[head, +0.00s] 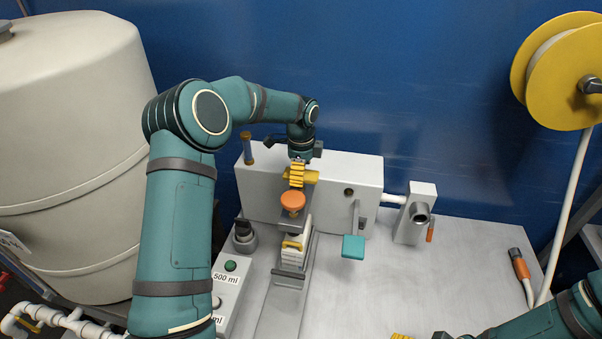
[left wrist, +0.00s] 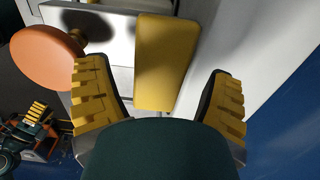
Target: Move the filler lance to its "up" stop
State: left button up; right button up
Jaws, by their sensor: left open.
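My left gripper (head: 297,174) is over the filling station, open, its fingers pointing down. In the left wrist view, a flat yellow handle (left wrist: 165,62) lies between the two spread fingers, apart from both. It seems to be the filler lance's grip; in the head view, a yellow end (head: 313,177) shows beside the fingers. An orange round knob (head: 293,201) sits just in front and also shows in the left wrist view (left wrist: 45,57). The lance tube and its stop marks are hidden or too small to tell. My right gripper (head: 402,337) is mostly cut off at the bottom edge.
A teal paddle (head: 353,246) hangs from a lever at right. A button box (head: 231,282) marked 500 ml is at front left. A large tank (head: 70,130) stands left; a yellow reel (head: 560,75) is upper right.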

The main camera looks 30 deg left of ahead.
pick_arm(q)
jog(key=shift+f, duration=0.1)
jog(key=shift+c, duration=0.3)
jog(key=c, duration=1.3)
notch_tip(320, 180, up, 5)
jog(key=p, duration=0.3)
jog(key=shift+f, duration=0.15)
jog(key=o, duration=1.4)
jog(key=shift+c, duration=0.2)
notch_tip(320, 180, up, 12)
